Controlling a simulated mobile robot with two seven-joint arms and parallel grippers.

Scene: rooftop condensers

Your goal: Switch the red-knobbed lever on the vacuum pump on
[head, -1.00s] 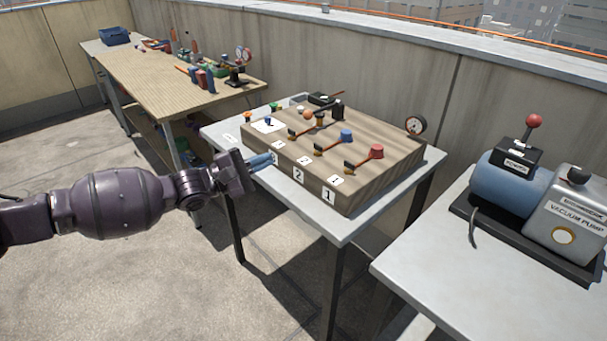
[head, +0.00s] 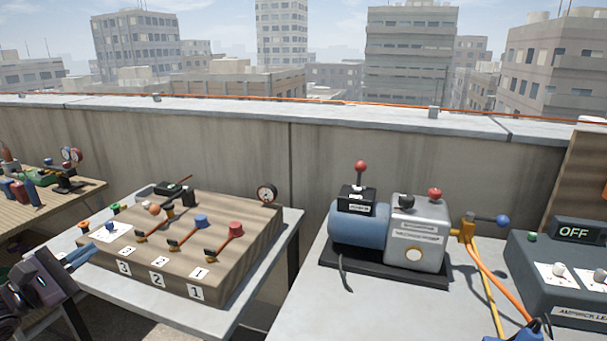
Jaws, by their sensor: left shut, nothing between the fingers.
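The vacuum pump (head: 425,225) stands on the right-hand table, with a blue motor (head: 358,225) and a silver-grey body on a black base. The red-knobbed lever (head: 361,169) rises roughly upright from a black switch box (head: 356,198) on top of the motor. The label on the box is too small to read, so I cannot tell on from off. My left gripper (head: 88,253) is shut and empty at the lower left, by the near left edge of the manifold table, far from the lever.
A wooden board (head: 190,240) with several coloured levers and a gauge (head: 266,193) sits on the middle table. The table left of the pump's front is bare.

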